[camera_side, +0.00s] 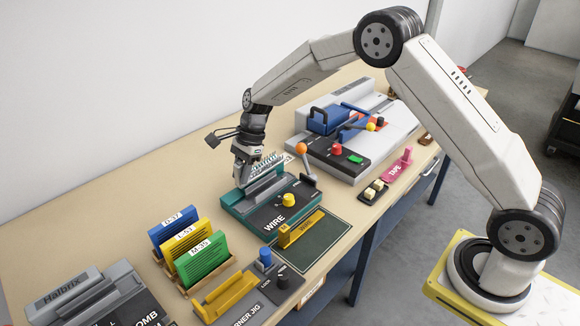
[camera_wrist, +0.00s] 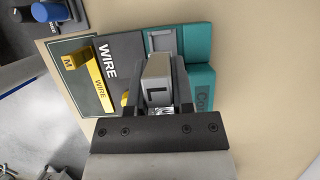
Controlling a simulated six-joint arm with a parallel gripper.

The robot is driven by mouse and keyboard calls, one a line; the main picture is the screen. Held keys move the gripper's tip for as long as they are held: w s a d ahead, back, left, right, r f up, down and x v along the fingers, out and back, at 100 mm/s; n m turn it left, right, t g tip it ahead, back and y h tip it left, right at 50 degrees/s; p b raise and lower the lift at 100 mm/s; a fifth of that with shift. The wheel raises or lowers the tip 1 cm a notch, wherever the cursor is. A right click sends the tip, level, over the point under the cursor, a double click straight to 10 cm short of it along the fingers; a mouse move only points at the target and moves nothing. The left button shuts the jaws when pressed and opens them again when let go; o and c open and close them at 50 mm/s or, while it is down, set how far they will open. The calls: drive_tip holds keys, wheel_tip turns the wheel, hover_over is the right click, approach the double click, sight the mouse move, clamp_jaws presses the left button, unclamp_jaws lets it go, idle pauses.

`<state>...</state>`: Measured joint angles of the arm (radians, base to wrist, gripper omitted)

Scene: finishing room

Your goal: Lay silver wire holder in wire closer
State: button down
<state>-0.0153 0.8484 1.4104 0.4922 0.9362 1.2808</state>
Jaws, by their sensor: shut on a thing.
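The wire closer (camera_side: 237,206) is a teal machine with a black front panel marked WIRE, a yellow knob and an orange-ball lever. It also shows in the wrist view (camera_wrist: 203,60). My gripper (camera_side: 245,174) is over the left part of the wire closer, pointing down. In the wrist view my gripper (camera_wrist: 168,98) is shut on the silver wire holder (camera_wrist: 157,68), a grey block with an L on its end. The holder is above or in the closer's grey bed; whether it touches is unclear. The fingers hide part of it.
A yellow wire holder (camera_side: 301,229) marked M lies on a dark green mat (camera_side: 333,236) before the closer. Coloured books (camera_side: 203,257) stand at left, near a yellow corner jig (camera_side: 225,297). A grey machine with blue parts (camera_side: 375,155) stands behind right.

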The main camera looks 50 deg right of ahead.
sight(256, 174)
drive_tip(key=shift+f, duration=3.25)
drive_tip(key=shift+f, duration=0.65)
drive_tip(key=c, duration=0.8)
unclamp_jaws()
drive_tip(key=shift+v, duration=5.55)
drive_tip(key=shift+s, duration=0.1)
drive_tip(key=s+d+n+t+h, duration=0.1)
drive_tip(key=s+n, duration=0.5)
drive_tip(key=s, duration=0.2)
drive_tip(key=s+d+r+n+h, duration=0.1)
drive_tip(key=s+n+h, duration=0.1)
drive_tip(key=s+n, duration=0.4)
drive_tip(key=s+d+r+n+t+h, duration=0.1)
drive_tip(key=s+n, duration=0.5)
drive_tip(key=s, duration=0.5)
drive_tip(key=shift+s+d+t, duration=0.2)
drive_tip(key=shift+s+t, duration=0.1)
drive_tip(key=shift+s, duration=0.05)
